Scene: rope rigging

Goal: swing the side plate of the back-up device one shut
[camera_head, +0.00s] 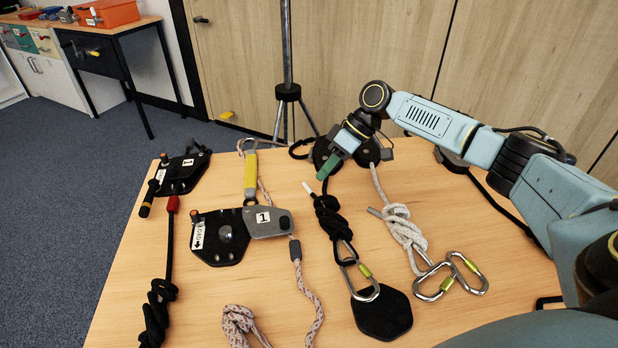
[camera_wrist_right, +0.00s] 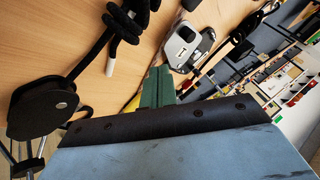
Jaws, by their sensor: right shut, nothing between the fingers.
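The back-up device one (camera_head: 221,239) lies on the table left of centre, a black body with a LOAD label. Its grey side plate (camera_head: 268,229), marked 1, sticks out to the right of the body, so it looks swung open. The light rope passes by the plate's right end, and a yellow sling meets the device from behind. The device also shows in the right wrist view (camera_wrist_right: 187,45). My right gripper (camera_head: 331,164) has green fingers, shut and empty, behind and to the right of the device, apart from it. My left gripper is not in view.
A black knotted rope (camera_head: 331,217) with a carabiner and a grey knotted rope (camera_head: 402,230) lie right of the device. Black pulleys (camera_head: 324,152) stand at the table's back edge. Another device (camera_head: 182,172) lies at back left. A tripod stand (camera_head: 288,92) rises behind.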

